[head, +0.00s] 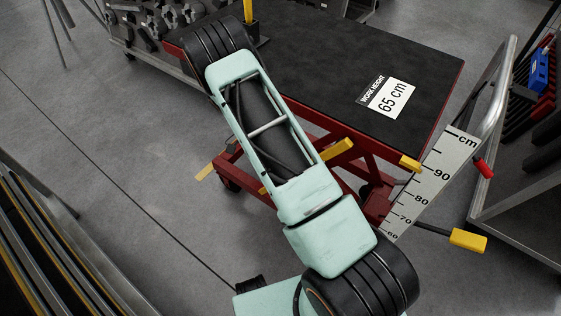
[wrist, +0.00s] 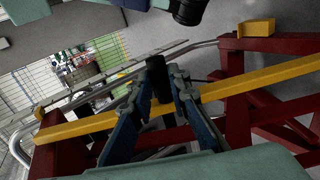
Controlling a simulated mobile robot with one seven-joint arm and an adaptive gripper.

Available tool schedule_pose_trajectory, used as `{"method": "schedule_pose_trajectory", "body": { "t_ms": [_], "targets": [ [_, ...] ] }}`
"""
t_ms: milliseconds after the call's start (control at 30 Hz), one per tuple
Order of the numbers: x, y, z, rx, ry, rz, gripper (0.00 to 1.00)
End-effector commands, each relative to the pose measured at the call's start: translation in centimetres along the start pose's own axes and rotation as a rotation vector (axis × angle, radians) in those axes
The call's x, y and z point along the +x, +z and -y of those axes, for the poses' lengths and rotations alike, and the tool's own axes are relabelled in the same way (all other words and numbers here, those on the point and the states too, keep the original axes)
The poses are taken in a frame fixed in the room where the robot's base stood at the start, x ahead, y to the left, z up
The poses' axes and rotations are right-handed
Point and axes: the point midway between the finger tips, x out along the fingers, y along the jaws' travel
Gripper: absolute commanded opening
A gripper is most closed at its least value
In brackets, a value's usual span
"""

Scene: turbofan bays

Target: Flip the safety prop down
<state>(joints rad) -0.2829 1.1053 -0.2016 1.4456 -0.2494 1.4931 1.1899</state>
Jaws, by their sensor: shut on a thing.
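The safety prop appears to be the long yellow bar (wrist: 255,82), which slants across the red lift-table frame (wrist: 237,108) in the wrist view. Parts of a yellow bar (head: 338,150) also show beside my arm in the head view. My gripper (wrist: 162,88) has its two fingers closed on a black cylindrical grip (wrist: 157,70). The grip stands in front of the yellow bar; its joint to the bar is hidden by the fingers. In the head view my arm hides the gripper and the grip.
The lift table's black top (head: 330,75) carries a "65 cm" work-height card (head: 386,97). A height scale (head: 432,182), a red-tipped lever (head: 483,168) and a yellow pedal (head: 468,240) are at its right. A metal-framed cart (head: 500,90) stands further right. Open floor (head: 120,180) lies left.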

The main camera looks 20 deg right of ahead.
Motion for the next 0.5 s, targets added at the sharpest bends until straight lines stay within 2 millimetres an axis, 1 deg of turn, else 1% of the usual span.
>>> {"method": "schedule_pose_trajectory", "body": {
  "t_ms": [33,67,300,500],
  "targets": [
    [1.3,0.2,1.7,-0.006,0.023,-0.006,0.00],
    [1.9,0.2,1.7,-0.007,0.052,-0.006,0.00],
    [6.1,0.3,1.0,-0.007,0.258,-0.003,0.00],
    [8.6,0.4,-0.1,-0.007,0.265,0.000,0.00]
  ]
}}
